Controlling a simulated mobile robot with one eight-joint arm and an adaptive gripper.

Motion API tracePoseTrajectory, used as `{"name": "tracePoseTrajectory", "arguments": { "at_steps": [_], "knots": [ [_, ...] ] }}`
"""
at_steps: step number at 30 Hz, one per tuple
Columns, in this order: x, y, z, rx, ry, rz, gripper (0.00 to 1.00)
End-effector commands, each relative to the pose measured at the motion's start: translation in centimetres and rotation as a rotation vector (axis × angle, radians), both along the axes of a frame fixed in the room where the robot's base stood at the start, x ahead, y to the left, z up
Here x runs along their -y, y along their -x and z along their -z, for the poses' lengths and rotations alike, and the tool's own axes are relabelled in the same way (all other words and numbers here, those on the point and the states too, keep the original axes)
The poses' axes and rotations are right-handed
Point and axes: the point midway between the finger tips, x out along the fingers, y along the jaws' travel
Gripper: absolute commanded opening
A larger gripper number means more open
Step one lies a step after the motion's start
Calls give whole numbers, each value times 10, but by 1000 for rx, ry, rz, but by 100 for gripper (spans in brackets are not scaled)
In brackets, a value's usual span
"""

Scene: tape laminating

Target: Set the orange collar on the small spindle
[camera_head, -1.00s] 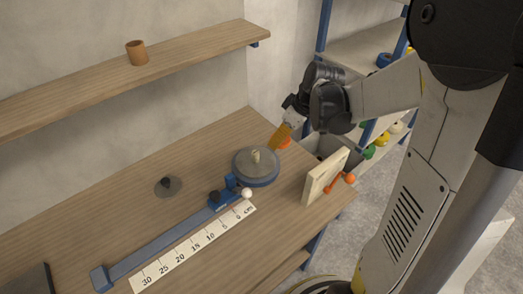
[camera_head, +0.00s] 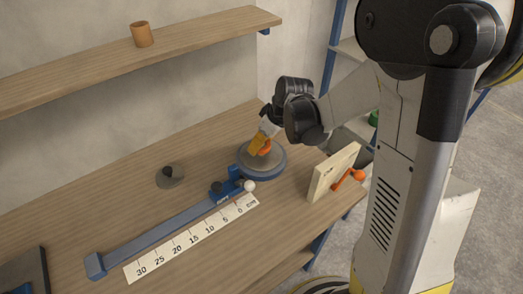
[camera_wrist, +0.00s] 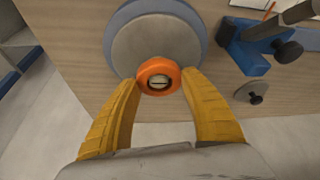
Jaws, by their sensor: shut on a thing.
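The orange collar (camera_wrist: 144,82) is a thick ring held between the two yellow fingertips of my gripper (camera_wrist: 162,80). The pale slotted top of the spindle (camera_wrist: 160,82) shows inside the collar's hole in the wrist view. I cannot tell whether the collar is around the spindle or just above it. The rest of the spindle is hidden.
A blue rail with a clamp (camera_head: 222,190) and a scale strip (camera_head: 190,240) lie left of the disc. A small grey base with a dark knob (camera_head: 170,176) stands further left. A wooden panel (camera_head: 331,172) with an orange handle stands to the right.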

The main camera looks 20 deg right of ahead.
Motion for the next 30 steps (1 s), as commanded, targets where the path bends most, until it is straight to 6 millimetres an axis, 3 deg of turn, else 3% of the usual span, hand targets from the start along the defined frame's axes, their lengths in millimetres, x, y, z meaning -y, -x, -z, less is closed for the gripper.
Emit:
{"name": "tracePoseTrajectory", "arguments": {
  "at_steps": [4,16,17,18,30],
  "knots": [
    [0,0,27,0,0,0,27],
    [0,0,32,0,0,0,27],
    [0,0,30,0,0,0,61],
    [0,0,30,0,0,0,72],
    [1,0,23,0,0,0,72]
  ]
}}
